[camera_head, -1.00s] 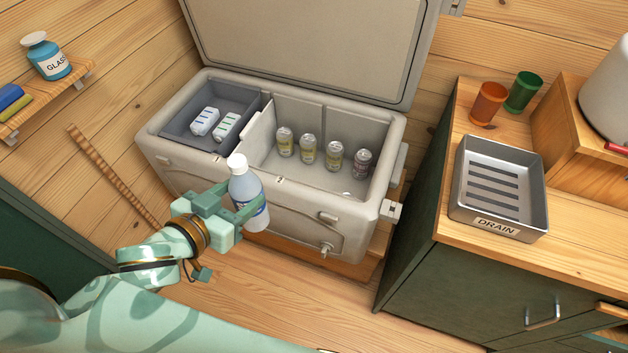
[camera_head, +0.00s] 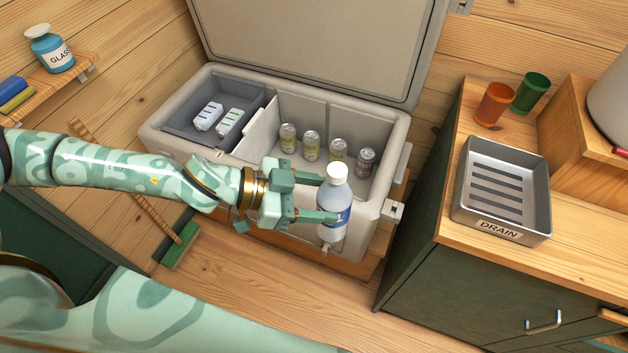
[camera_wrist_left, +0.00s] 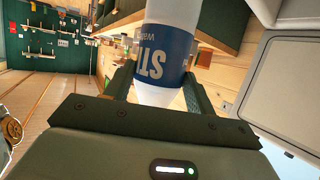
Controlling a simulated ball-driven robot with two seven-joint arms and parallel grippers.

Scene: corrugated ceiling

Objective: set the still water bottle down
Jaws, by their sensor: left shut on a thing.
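The still water bottle (camera_head: 333,205) has a white cap and a blue label, and it is upright in the head view. My left gripper (camera_head: 325,202) is shut on it and holds it in front of the open cooler's front wall, toward the right. In the left wrist view the bottle (camera_wrist_left: 168,50) stands between the two fingers (camera_wrist_left: 157,88), with part of its label lettering showing. The bottle's base is beyond the wrist view's frame or hard to make out. My right gripper is not in view.
The open cooler (camera_head: 235,165) holds several cans (camera_head: 311,146) in its right compartment and two white packs (camera_head: 229,122) in its left tray. On the right, a counter carries a drain tray (camera_head: 500,232), an orange cup (camera_head: 493,104) and a green cup (camera_head: 529,92).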

